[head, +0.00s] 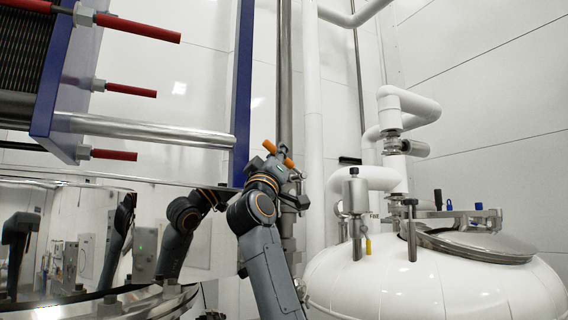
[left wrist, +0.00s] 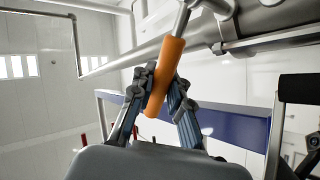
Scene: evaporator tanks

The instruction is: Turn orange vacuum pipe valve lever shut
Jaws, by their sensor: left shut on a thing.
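The orange valve lever (head: 269,146) shows in the head view as a short orange bar at the steel vacuum pipe (head: 284,90), partly hidden by my left gripper (head: 281,161). In the left wrist view the orange lever (left wrist: 166,75) runs from its metal stem at the top down between the two fingers of my left gripper (left wrist: 164,84). The gripper is shut on the lever. The steel pipe (left wrist: 150,52) crosses the top of that view. My right gripper does not show in either view.
A white domed tank (head: 400,285) with a metal hatch (head: 474,243) stands at the right. A blue-framed plate unit (head: 60,85) with red-capped rods (head: 130,90) is at the upper left. A blue upright (head: 242,90) stands close left of the pipe. White pipes (head: 313,130) rise behind.

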